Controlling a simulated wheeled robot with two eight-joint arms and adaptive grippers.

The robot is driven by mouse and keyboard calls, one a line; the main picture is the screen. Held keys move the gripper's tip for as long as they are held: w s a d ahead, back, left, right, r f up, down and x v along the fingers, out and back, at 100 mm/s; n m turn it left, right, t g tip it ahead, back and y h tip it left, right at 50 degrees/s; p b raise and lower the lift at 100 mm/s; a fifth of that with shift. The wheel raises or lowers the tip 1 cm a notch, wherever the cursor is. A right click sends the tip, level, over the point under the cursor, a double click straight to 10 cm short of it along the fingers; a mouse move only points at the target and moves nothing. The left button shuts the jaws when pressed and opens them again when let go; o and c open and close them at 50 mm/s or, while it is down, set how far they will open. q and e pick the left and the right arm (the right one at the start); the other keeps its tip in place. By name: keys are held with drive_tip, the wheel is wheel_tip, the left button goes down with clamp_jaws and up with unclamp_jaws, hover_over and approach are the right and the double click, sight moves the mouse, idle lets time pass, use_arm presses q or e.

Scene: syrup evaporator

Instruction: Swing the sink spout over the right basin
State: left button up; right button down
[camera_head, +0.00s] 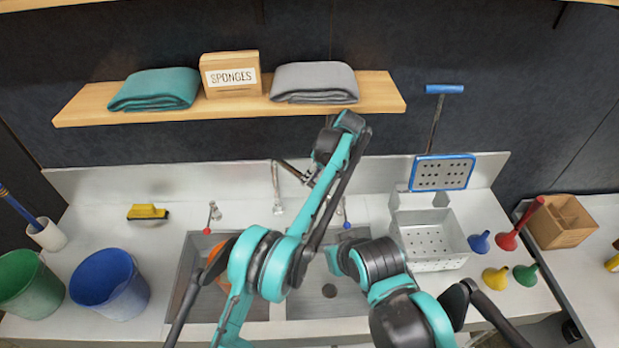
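The sink has a left basin (200,250) and a right basin (345,305) with a round drain. The metal faucet post (277,190) stands behind the basins near the divider. Its spout is largely hidden by my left arm, so I cannot tell which basin it points over. My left arm reaches over the sink, and my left gripper (301,174) is beside the top of the post, on its right. Its fingers are small and dark, and I cannot tell their opening or contact. My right arm is folded over the right basin; its gripper does not show.
A red-knobbed tap (212,217) and a blue-knobbed tap (346,222) flank the post. An orange object (222,262) lies in the left basin. A perforated metal box (432,240) stands right of the sink, a blue bucket (110,283) left. A wooden shelf (385,92) hangs above.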

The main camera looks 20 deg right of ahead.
use_arm(q)
drive_tip(key=o, duration=0.3)
drive_tip(key=shift+w+d, duration=0.1)
drive_tip(key=shift+d, duration=0.05)
drive_tip(key=v, duration=0.7)
drive_tip(key=shift+r, duration=0.2)
drive_tip(key=shift+d, duration=0.1)
